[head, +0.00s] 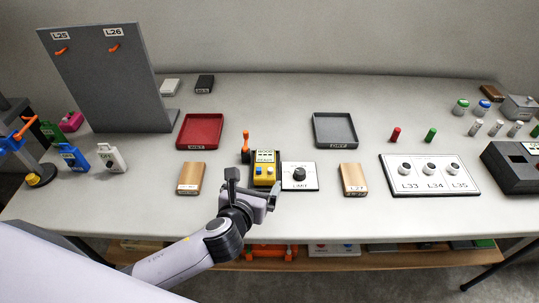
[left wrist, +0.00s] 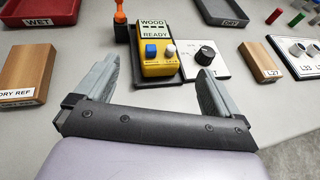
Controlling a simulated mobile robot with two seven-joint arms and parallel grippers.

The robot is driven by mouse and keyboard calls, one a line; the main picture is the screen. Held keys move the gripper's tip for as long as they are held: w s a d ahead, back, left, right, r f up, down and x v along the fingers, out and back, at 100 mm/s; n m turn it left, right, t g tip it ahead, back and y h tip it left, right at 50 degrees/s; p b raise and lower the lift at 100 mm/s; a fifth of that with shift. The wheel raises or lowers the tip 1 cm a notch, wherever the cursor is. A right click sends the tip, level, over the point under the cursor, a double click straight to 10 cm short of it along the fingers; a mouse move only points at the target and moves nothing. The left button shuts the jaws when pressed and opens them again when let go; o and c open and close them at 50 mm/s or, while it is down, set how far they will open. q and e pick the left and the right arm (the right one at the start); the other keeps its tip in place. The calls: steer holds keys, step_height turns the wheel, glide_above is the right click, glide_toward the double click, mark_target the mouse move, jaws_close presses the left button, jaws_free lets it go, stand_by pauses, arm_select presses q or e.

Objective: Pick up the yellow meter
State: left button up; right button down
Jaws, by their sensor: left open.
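The yellow meter (head: 264,168) stands in a dark holder near the middle of the table. My left gripper (head: 252,188) is in front of the meter, on the near side. In the left wrist view its two fingers (left wrist: 155,85) are wide apart and empty, with the meter beyond and between them. The fingers do not appear to touch the meter. My right gripper is not in either view.
An orange-handled probe (head: 246,143) stands left of the meter. A white dial plate (head: 300,176) lies close on its right. Wood blocks (head: 191,178) (head: 353,179) flank them. A red WET tray (head: 200,131) and a grey DRY tray (head: 335,129) lie behind.

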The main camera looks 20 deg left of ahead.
mark_target(267, 164)
arm_select(q)
steer(key=shift+b+x, duration=0.35)
steer(key=shift+x, duration=3.05)
steer(key=shift+r, duration=0.25)
steer(key=c, duration=1.3)
